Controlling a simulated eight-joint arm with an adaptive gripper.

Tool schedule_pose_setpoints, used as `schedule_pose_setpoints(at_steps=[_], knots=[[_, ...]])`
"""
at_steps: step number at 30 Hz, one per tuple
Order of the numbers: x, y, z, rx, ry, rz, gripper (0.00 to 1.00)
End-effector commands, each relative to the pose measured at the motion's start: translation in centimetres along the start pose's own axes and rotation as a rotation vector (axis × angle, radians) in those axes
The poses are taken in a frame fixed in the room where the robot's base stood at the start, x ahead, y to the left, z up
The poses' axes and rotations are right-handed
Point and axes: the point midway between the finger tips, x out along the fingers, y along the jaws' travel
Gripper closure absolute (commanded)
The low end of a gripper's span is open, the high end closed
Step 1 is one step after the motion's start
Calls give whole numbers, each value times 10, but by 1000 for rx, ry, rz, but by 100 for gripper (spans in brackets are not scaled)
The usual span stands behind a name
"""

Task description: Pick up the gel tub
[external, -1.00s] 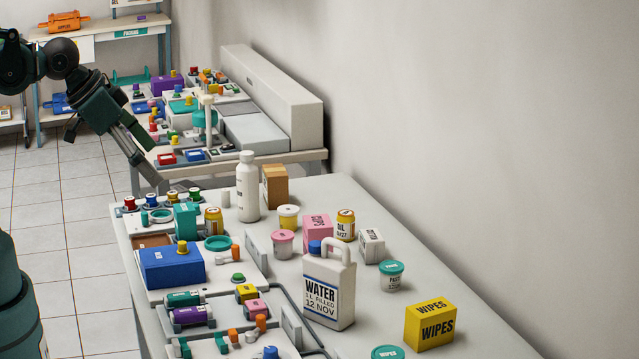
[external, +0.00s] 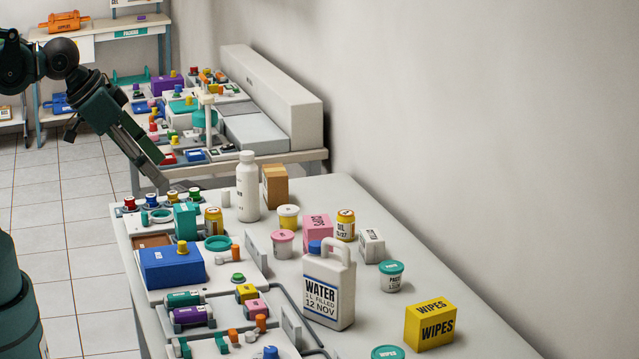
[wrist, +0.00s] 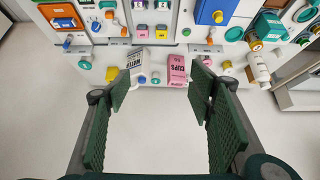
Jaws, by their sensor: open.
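A small yellow jar (external: 345,226) with a dark printed label stands on the bench behind the pink box; its label looks like GEL or OIL, too small to be sure. A similar yellow jar (external: 213,222) stands farther left by the white bottle, its label unreadable. My gripper (external: 165,172) is at the far left end of the bench, pointing down and right, well apart from both jars. In the wrist view my gripper (wrist: 160,92) is open, with nothing between its green pads. I cannot single out the gel tub in the wrist view.
A white water jug (external: 328,290), pink box (external: 317,231), pink tub (external: 283,245), teal-lidded tub (external: 391,277) and yellow wipes box (external: 430,325) crowd the bench. A tall white bottle (external: 247,188) and brown box (external: 275,187) stand nearer my gripper. A wall runs behind.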

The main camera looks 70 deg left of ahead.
Motion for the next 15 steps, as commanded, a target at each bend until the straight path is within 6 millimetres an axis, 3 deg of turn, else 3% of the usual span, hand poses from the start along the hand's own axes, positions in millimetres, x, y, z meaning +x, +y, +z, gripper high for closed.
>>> schedule_pose_setpoints(at_steps=[7,15], knots=[[1,-3,-8,-27,-10,-5,47],[7,-15,-37,-126,-46,-21,47]])
